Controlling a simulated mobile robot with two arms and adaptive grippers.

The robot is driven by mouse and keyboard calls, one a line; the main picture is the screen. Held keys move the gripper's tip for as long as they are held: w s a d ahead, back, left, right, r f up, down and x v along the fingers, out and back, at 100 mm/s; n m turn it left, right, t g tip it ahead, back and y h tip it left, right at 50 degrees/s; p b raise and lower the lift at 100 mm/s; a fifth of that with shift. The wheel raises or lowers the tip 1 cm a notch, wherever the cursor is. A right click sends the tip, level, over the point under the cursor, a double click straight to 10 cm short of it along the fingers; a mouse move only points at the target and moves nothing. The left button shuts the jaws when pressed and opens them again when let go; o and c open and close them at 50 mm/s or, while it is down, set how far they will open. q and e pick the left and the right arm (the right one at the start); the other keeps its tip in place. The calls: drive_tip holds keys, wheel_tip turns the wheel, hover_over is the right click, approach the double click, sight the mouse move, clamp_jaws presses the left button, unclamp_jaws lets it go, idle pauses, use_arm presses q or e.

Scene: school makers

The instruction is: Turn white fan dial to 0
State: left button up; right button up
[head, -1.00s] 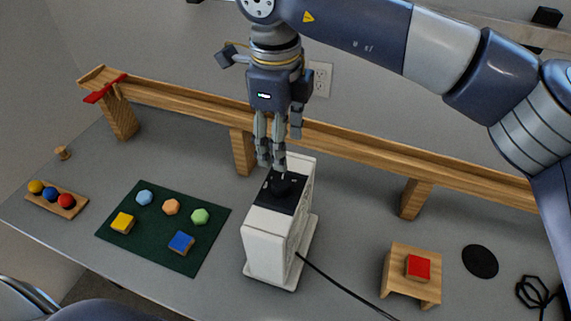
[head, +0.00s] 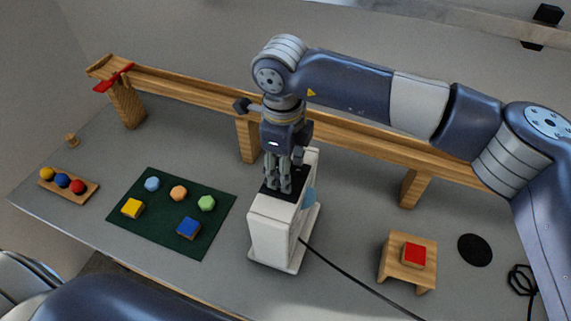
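The white fan (head: 272,236) stands upright on its base near the middle of the grey table. Its top carries a black panel (head: 296,186); the dark dial on that panel is now hidden behind my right gripper's fingers. My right gripper (head: 279,186) points straight down with its fingertips at the panel, where the dial is. I cannot tell whether the fingers are closed on the dial or only around it. The dial's setting cannot be read. A pale blue part shows at the fan's right side. My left gripper is out of view; only part of my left arm shows at bottom left.
A wooden ramp (head: 355,139) on posts runs behind the fan. A green mat (head: 160,229) with coloured blocks lies left, beside a tray (head: 87,195) of balls. A small wooden stand (head: 395,263) with a red block stands right. A black cable (head: 345,281) crosses the table.

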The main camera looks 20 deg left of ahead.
drive_tip(key=c, duration=0.7)
drive_tip(key=shift+f+n+b, duration=0.15)
drive_tip(key=shift+n+b, duration=0.15)
drive_tip(key=shift+b, duration=0.45)
drive_tip(key=n+b, duration=0.3)
drive_tip(key=b, duration=0.2)
drive_tip(key=shift+f+n, duration=0.1)
drive_tip(key=shift+n, duration=0.3)
drive_tip(key=shift+n+b, duration=0.7)
drive_tip(key=shift+n, duration=0.2)
drive_tip(key=shift+n+b, duration=0.5)
drive_tip(key=shift+n, duration=0.4)
drive_tip(key=n, duration=0.1)
drive_tip(key=n+b, duration=0.1)
drive_tip(key=shift+r+n+y, duration=0.25)
drive_tip(key=shift+n+y, duration=0.05)
drive_tip(key=shift+n, duration=0.1)
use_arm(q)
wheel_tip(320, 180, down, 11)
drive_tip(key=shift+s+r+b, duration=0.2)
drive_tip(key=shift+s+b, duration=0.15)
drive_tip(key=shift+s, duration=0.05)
use_arm(e)
drive_tip(key=n, duration=0.4)
drive_tip(key=shift+d+r+n+g, duration=0.1)
drive_tip(key=shift+n+g, duration=0.2)
drive_tip(key=shift+n, duration=0.4)
